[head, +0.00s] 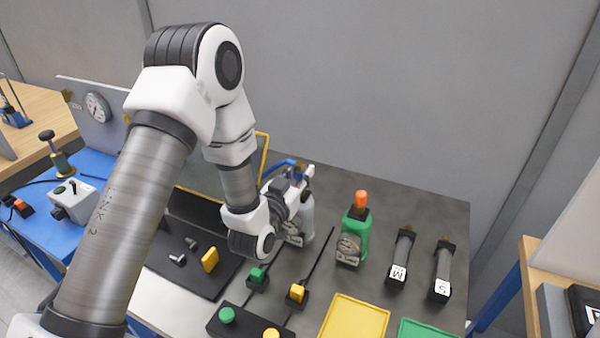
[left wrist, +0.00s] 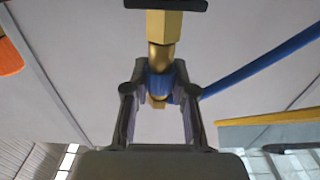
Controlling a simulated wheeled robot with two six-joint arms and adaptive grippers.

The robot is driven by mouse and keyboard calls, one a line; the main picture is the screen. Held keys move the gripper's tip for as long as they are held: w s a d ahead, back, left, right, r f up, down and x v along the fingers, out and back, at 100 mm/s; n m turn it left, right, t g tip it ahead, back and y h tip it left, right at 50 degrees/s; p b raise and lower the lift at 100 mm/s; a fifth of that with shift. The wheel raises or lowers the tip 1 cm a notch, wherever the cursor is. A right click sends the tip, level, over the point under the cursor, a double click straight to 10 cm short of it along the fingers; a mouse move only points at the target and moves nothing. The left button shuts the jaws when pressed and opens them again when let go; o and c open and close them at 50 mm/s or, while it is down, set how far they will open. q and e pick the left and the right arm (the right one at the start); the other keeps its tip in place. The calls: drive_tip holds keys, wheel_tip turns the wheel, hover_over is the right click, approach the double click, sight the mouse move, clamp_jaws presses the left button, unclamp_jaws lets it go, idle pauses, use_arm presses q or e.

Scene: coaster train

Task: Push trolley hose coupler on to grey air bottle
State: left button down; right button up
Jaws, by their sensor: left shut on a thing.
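The grey air bottle (head: 307,216) stands upright on the dark table, partly hidden behind my left gripper, with a gauge low on its front. My left gripper (head: 297,176) is at the height of the bottle's top. In the left wrist view it (left wrist: 160,84) is shut on the blue sleeve of the brass hose coupler (left wrist: 163,28). The blue hose (left wrist: 262,68) runs from the coupler to the right; it also shows in the head view (head: 281,163). Whether the coupler touches the bottle's outlet is hidden. My right gripper is out of view.
A green bottle (head: 356,232) with an orange top stands right of the grey one. A yellow tray (head: 354,318), a green tray (head: 428,330) and a button box (head: 245,322) are in front.

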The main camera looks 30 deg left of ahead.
use_arm(q)
drive_tip(key=c, duration=0.9)
unclamp_jaws()
drive_tip(key=shift+f, duration=0.1)
